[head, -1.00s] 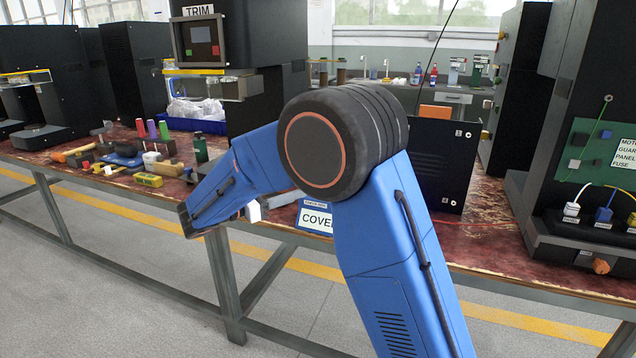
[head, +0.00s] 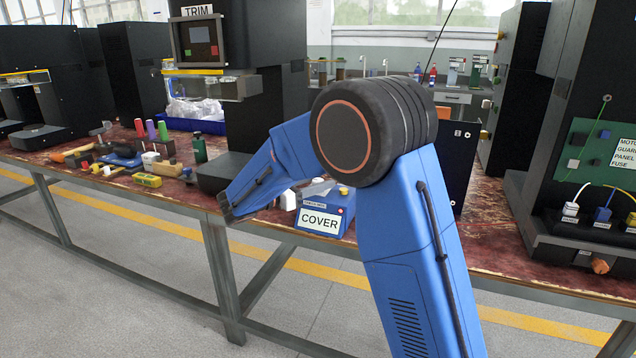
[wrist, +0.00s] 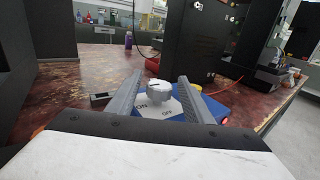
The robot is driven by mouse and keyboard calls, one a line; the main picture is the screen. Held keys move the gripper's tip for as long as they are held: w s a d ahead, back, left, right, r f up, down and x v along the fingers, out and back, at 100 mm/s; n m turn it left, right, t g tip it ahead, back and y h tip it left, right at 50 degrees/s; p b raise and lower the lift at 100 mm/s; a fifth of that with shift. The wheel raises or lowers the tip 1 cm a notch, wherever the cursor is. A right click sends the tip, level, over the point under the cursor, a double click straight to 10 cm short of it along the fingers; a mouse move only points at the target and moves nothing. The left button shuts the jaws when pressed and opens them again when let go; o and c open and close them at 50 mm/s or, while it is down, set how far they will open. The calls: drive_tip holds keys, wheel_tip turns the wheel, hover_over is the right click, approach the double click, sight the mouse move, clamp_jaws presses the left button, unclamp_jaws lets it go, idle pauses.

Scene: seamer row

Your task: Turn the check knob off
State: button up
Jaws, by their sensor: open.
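The check knob (wrist: 158,92) is a pale round knob on a white plate marked ON and OFF, on top of a blue box (wrist: 214,103). A small dark mark shows on the knob, but I cannot tell its setting. In the wrist view my gripper (wrist: 160,76) is open, one finger on each side of the knob, with a visible gap at each. I cannot tell how far above it the fingertips are. In the head view the blue box (head: 341,204) carries a COVER sign (head: 320,221) on its front; my arm hides most of the gripper and the knob.
A dark machine (head: 210,75) marked TRIM stands left of the box, and a black panel (head: 456,150) stands behind it. A green-panelled machine (head: 590,150) stands at the right.

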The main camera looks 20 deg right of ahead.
drive_tip(key=c, duration=1)
drive_tip(key=shift+n+t, duration=0.3)
drive_tip(key=shift+t, duration=0.1)
drive_tip(key=n+t+y, duration=0.2)
drive_tip(key=t, duration=0.1)
drive_tip(key=shift+s+n+t, duration=0.15)
drive_tip(key=shift+n+t, duration=0.15)
drive_tip(key=n+t+y, duration=0.3)
drive_tip(key=t+y, duration=0.1)
drive_tip(key=shift+d+n+y, duration=0.1)
drive_tip(key=shift+n+y, duration=0.2)
drive_tip(key=shift+n, duration=0.1)
drive_tip(key=n+t+y, duration=0.1)
drive_tip(key=y, duration=0.1)
drive_tip(key=n+t+y, duration=0.1)
drive_tip(key=n+y, duration=0.1)
drive_tip(key=y, duration=0.1)
drive_tip(key=shift+f+n+t, duration=0.1)
drive_tip(key=shift+n+t, duration=0.2)
drive_tip(key=shift+n+t+y, duration=0.4)
drive_tip(key=shift+n+y, duration=0.9)
drive_tip(key=shift+y, duration=1.1)
